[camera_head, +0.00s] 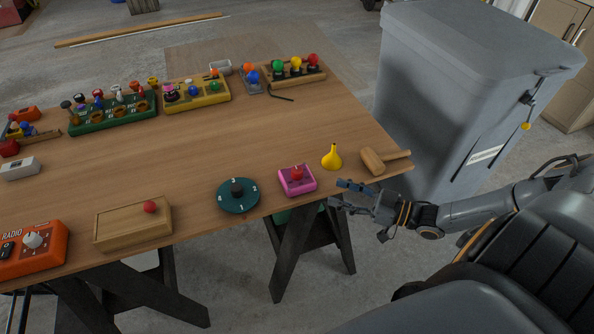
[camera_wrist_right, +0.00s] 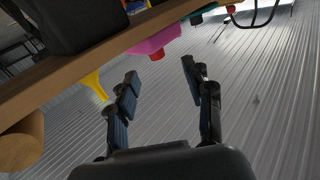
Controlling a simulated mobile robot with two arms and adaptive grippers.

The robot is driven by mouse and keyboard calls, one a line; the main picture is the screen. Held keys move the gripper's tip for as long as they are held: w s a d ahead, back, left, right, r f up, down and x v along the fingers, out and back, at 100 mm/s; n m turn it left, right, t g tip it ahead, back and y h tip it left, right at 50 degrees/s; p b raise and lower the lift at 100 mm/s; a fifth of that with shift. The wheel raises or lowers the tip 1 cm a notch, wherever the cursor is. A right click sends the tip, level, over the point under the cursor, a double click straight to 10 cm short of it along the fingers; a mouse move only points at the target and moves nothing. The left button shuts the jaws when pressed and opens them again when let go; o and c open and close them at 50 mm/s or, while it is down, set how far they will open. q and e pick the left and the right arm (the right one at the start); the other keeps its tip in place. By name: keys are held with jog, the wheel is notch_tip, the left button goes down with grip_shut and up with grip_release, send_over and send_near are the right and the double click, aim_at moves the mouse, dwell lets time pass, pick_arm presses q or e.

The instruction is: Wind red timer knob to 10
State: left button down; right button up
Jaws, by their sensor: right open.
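The red timer knob (camera_head: 297,172) sits on top of a small pink box (camera_head: 298,187) near the front edge of the table. My right gripper (camera_head: 343,193) is off the table's front edge, to the right of the pink box and apart from it. In the right wrist view, the gripper (camera_wrist_right: 161,74) is open and empty. The red knob (camera_wrist_right: 157,56) and pink box (camera_wrist_right: 156,39) show beyond the gap between its fingers. The dial marks are too small to read. My left gripper is not in view.
A yellow funnel (camera_head: 332,158) and a wooden mallet (camera_head: 376,163) lie right of the pink box. A teal numbered dial (camera_head: 238,202) stands to its left. A large grey bin (camera_head: 455,85) stands beyond the table's right end. The table's middle (camera_head: 215,145) is clear.

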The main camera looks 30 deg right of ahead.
aim_at(302, 173)
jog(key=x, duration=0.4)
jog(key=r+p+x, duration=0.1)
jog(key=x, duration=0.3)
jog(key=d+x, duration=0.1)
jog(key=x, duration=0.4)
jog(key=shift+w+r, duration=0.2)
jog(key=shift+w, duration=0.2)
grip_shut()
